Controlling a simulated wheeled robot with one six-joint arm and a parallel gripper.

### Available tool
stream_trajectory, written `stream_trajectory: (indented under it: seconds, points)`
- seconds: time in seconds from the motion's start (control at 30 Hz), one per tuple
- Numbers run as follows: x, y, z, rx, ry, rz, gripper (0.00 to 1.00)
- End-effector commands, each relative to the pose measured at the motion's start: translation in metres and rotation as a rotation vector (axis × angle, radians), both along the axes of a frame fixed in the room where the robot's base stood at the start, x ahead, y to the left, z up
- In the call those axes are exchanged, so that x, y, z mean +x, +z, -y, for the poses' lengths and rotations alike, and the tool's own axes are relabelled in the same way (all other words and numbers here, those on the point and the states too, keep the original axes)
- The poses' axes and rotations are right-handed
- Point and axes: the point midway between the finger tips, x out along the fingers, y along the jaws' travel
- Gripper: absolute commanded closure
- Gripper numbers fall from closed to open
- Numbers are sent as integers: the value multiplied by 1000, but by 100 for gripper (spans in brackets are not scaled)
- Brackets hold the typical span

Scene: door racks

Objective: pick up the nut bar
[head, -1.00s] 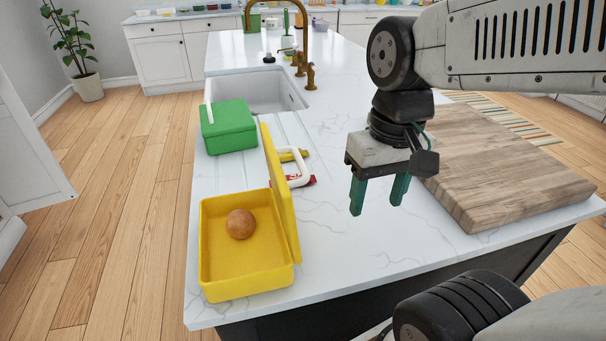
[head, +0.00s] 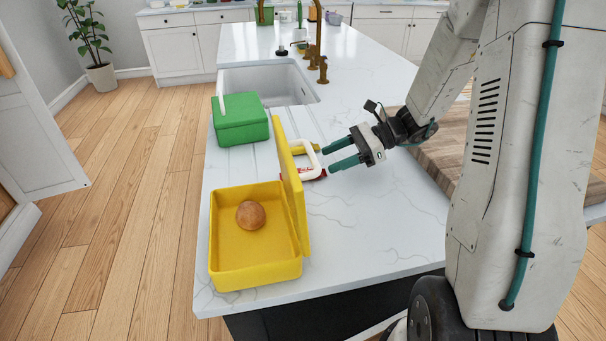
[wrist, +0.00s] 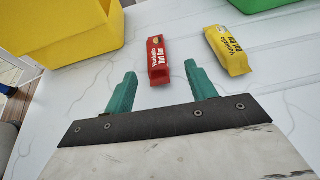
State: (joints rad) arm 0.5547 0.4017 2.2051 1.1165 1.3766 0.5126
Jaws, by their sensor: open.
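Two wrapped bars lie on the white counter; I cannot tell which is the nut bar. The red wrapped bar (wrist: 157,60) lies just ahead of the gap between my fingertips in the wrist view. The yellow wrapped bar (wrist: 228,50) lies to its right. In the head view the red bar (head: 316,175) and the yellow bar (head: 306,149) are partly hidden by the yellow box's raised lid and white handle. My gripper (head: 328,160) is open and empty, its teal fingers pointing left towards the bars. It also shows in the wrist view (wrist: 160,75).
An open yellow box (head: 255,278) holds a round brown bun (head: 250,215). Its upright lid (head: 287,185) stands close to the bars. A green box (head: 240,128) sits behind, before the sink (head: 268,83). A wooden board (head: 440,155) lies right. The counter's front middle is clear.

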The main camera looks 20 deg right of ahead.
Motion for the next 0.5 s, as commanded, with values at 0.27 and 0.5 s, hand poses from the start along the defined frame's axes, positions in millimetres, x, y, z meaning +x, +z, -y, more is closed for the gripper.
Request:
stream_trajectory:
  seconds: [0.27, 0.5]
  points:
    - [6, -11, -29, 7, -4, -6, 44]
    - [9, -26, -61, 6, -3, -5, 44]
